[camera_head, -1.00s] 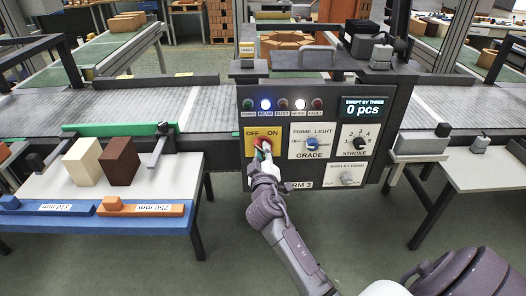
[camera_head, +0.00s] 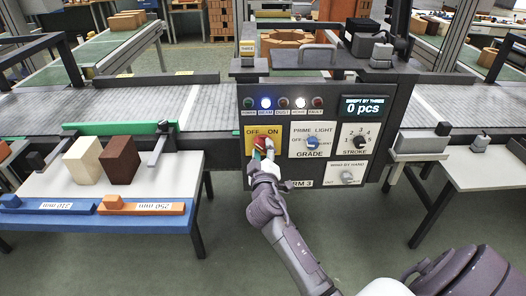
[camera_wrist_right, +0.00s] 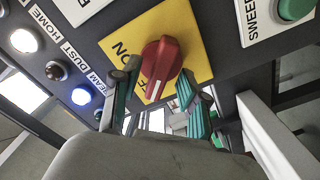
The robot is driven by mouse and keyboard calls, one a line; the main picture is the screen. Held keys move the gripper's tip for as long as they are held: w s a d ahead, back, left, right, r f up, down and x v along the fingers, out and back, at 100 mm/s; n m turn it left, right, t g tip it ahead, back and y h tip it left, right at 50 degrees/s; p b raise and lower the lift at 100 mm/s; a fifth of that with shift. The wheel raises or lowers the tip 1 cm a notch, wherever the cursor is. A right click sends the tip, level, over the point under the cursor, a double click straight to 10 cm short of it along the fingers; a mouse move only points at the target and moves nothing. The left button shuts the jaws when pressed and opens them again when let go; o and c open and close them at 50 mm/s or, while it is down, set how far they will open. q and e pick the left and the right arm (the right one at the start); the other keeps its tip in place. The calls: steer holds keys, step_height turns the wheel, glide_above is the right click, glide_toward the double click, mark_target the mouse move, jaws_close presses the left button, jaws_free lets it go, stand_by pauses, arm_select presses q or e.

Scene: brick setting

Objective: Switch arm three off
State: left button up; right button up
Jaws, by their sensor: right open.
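The arm-three control box (camera_head: 240,180) hangs at the conveyor, with a label ending in "RM 3" at its bottom. Its red rotary switch (camera_head: 260,141) sits on a yellow plate (camera_head: 249,133) marked OFF and ON. In the right wrist view the red switch (camera_wrist_right: 161,64) stands out from its yellow plate (camera_wrist_right: 195,28), partly behind the fingertips. My right gripper (camera_head: 262,154) is at the switch from below. In the wrist view its open fingers (camera_wrist_right: 158,96) lie on either side of the switch's near end; contact is unclear. My left gripper is out of view.
Blue BEAM (camera_head: 266,104) and white HOME (camera_head: 300,104) lamps are lit. Right of the switch are the GRADE knob (camera_head: 312,143), STROKE knob (camera_head: 360,143) and a lower grey knob (camera_head: 347,178). A display (camera_head: 363,107) reads 0 pcs. Two blocks stand on the left table (camera_head: 185,172).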

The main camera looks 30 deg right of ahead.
steer(key=v, duration=1.2)
steer(key=a+f+n+g+y, duration=0.1)
steer(key=a+f+y, duration=0.2)
steer(key=f, duration=0.7)
steer(key=a+f+n+g+y, duration=0.1)
steer(key=a+f+g+y, duration=0.15)
steer(key=f, duration=0.75)
steer(key=s+a+f+g+y+p, duration=0.15)
steer(key=s+f, duration=0.25)
steer(key=f, duration=0.5)
steer(key=s+a+f+g+y+b, duration=0.15)
steer(key=s+f, duration=0.25)
steer(key=f, duration=0.4)
steer(key=s+f+g, duration=0.2)
steer(key=s+f, duration=0.4)
steer(key=s, duration=0.5)
steer(key=s+d+f+m+g+p, duration=0.1)
steer(key=s+f+g, duration=0.2)
steer(key=s+f, duration=0.4)
steer(key=s+d+f+m+g+y, duration=0.1)
steer(key=s+f, duration=0.5)
steer(key=s, duration=0.9)
steer(key=shift+s+f+g+p, duration=0.3)
steer(key=shift+g+p, duration=0.1)
steer(key=shift+g, duration=0.45)
